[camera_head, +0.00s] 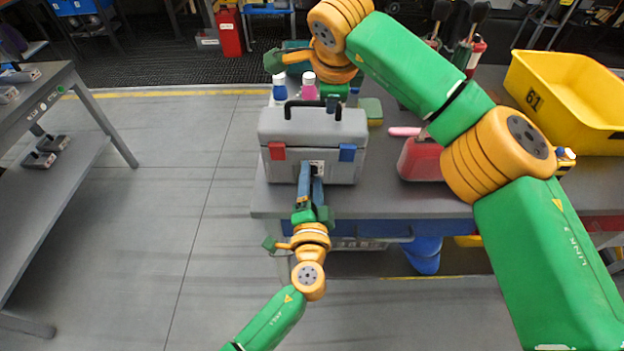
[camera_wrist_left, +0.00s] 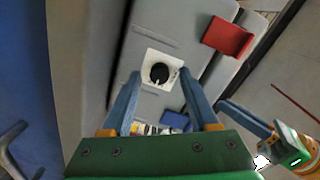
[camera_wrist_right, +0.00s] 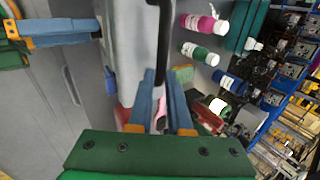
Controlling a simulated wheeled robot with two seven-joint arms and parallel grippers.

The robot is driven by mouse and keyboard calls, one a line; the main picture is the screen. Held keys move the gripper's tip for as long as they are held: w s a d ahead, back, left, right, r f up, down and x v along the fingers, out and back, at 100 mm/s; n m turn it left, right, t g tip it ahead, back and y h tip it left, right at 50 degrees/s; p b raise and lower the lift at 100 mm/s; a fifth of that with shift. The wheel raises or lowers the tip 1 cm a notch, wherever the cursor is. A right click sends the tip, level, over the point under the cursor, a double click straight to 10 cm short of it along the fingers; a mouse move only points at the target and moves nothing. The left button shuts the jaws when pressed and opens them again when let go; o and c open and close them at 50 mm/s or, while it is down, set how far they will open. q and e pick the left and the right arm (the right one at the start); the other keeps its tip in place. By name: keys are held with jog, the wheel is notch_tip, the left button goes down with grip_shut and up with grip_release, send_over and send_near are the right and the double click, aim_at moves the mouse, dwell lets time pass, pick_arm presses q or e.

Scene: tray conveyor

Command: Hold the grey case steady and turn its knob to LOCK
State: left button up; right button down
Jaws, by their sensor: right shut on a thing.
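The grey case (camera_head: 285,128) stands upright on the table, with a red latch (camera_head: 277,151), a blue latch (camera_head: 347,153) and a black handle (camera_head: 287,108) on its lid. Its dark round knob (camera_wrist_left: 159,73) sits on a white plate (camera_wrist_left: 152,57) on the front face. My left gripper (camera_head: 312,168) is open in front of the case, its fingers on either side of the knob in the left wrist view. I cannot tell if they touch it. My right gripper (camera_wrist_right: 161,78) reaches over from behind and is shut on the handle. The knob's markings are unreadable.
Several bottles (camera_head: 309,86) and a sponge (camera_head: 371,110) stand behind the case. A red container (camera_head: 419,160) is to its right, partly behind my right arm. A yellow crate (camera_head: 570,100) sits farther right. The table's front edge lies just before the case.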

jog(key=shift+f, duration=0.1)
pick_arm(q)
jog(key=s, duration=1.2)
jog(key=shift+r, duration=0.2)
pick_arm(e)
jog(key=c, duration=0.8)
grip_release()
jog(key=shift+w, duration=0.1)
jog(key=shift+o, duration=0.2)
